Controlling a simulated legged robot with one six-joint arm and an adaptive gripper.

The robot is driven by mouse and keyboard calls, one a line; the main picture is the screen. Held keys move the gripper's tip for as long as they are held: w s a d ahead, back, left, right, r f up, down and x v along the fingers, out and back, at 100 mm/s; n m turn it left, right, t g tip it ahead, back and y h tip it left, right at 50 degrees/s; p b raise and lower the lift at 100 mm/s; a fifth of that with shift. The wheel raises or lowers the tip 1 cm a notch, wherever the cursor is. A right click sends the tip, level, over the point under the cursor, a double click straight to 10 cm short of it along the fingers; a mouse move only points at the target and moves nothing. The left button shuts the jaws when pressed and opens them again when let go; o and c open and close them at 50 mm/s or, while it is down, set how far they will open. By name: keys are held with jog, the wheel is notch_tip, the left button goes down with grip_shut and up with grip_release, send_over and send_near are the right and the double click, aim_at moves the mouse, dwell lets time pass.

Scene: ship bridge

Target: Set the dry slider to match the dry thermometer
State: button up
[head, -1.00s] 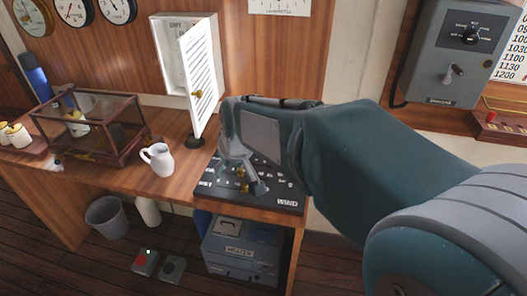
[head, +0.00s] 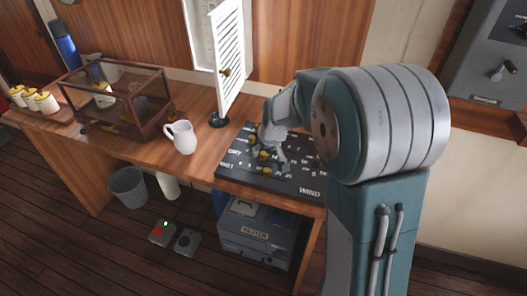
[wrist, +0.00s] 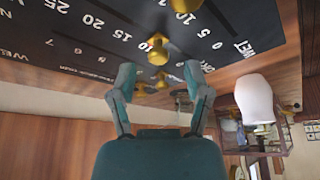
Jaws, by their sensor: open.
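The black slider board (head: 235,170) lies on the wooden desk, with white scales, brass knobs and the word WIND at its near right corner. In the wrist view the board (wrist: 95,45) fills the top, with several brass knobs, one (wrist: 158,48) beyond my fingertips.
A white jug (head: 181,137) stands left of the board, near a glass case in a wooden frame (head: 120,95). A blue flask (head: 63,45) and several small pots are further left.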

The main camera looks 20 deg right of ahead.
aim_at(255, 159)
jog(key=shift+d+x, duration=0.2)
jog(key=shift+x, duration=0.65)
jog(key=shift+a, duration=0.1)
jog(key=c, duration=0.3)
jog(key=shift+a, duration=0.1)
grip_shut()
jog(key=shift+w+a, duration=0.4)
jog(key=shift+a, duration=0.2)
jog(key=shift+w+a, duration=0.4)
jog(key=shift+a, duration=0.25)
jog(key=shift+o, duration=1.5)
grip_release()
jog(key=shift+f, duration=0.1)
jog(key=shift+d, duration=0.1)
